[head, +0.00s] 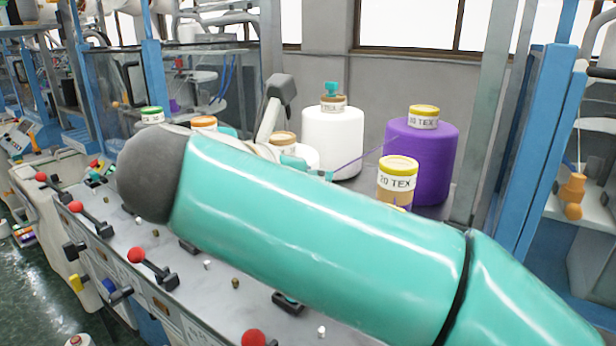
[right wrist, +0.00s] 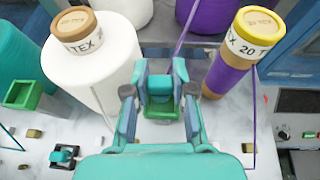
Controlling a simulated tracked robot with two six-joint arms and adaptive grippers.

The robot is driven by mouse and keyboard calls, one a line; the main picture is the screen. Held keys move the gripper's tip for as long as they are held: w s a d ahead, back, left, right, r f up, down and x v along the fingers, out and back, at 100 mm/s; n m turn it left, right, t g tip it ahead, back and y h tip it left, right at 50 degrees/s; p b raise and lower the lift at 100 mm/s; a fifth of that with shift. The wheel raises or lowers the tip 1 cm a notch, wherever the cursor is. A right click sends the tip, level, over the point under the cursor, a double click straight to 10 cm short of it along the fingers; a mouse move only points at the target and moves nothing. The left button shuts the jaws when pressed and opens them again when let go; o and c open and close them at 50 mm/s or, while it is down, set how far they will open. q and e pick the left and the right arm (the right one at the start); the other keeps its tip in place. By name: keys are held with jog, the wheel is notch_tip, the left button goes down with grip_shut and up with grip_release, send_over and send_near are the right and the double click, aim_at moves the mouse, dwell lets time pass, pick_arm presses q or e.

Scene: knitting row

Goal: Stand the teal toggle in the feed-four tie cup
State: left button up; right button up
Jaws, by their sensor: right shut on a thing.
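In the right wrist view, my right gripper (right wrist: 160,76) is shut on a small teal piece, the teal toggle (right wrist: 160,86), held between its two fingertips. A green square-walled cup (right wrist: 161,112) shows just below the toggle in the picture, partly framed by the fingers. I cannot tell whether the toggle touches the cup or is above it, and no feed number is readable on it. In the head view, my right arm crosses the middle and hides most of the gripper and this part of the bench. My left gripper is not in view.
A white yarn cone (right wrist: 93,72) stands left of the gripper and a purple cone (right wrist: 228,73) right of it. Another green cup (right wrist: 30,95) is at far left. Red-knobbed levers (head: 137,255) line the bench front (head: 215,285). A purple yarn (head: 362,158) runs between cones.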

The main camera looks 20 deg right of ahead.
jog(key=shift+a+f+b, duration=0.1)
jog(key=shift+f+b, duration=0.45)
jog(key=shift+f, duration=0.75)
dwell(0.4)
jog(key=o, duration=0.6)
jog(key=shift+s, duration=0.1)
jog(key=shift+o, duration=0.9)
jog(key=shift+s, duration=0.1)
jog(key=r+v, duration=0.1)
jog(key=v, duration=1.1)
jog(key=shift+d, duration=0.2)
jog(key=shift+f, duration=0.15)
